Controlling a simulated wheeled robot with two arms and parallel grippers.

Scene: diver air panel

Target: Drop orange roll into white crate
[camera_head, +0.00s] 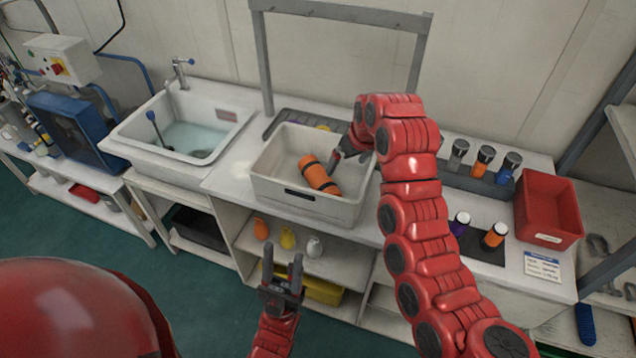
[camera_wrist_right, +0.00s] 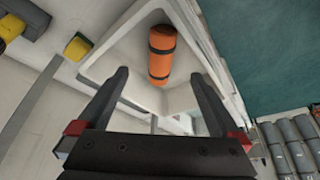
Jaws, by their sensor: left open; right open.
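The orange roll (camera_head: 318,175) with dark bands lies inside the white crate (camera_head: 308,203) on the counter. In the right wrist view the orange roll (camera_wrist_right: 161,60) lies on the floor of the white crate (camera_wrist_right: 122,48). My right gripper (camera_head: 337,157) is open and empty, over the crate and just right of the roll. In the right wrist view its two fingers (camera_wrist_right: 160,85) are spread apart, with the roll beyond them and not gripped. My left gripper (camera_head: 284,272) is open and empty, low in front of the counter.
A sink (camera_head: 185,125) with water is left of the crate. A red bin (camera_head: 547,208) stands at the right, with several bottles (camera_head: 484,158) in a rack beside it. A grey frame (camera_head: 340,15) rises behind the crate. Small bottles (camera_head: 287,238) stand on the shelf below.

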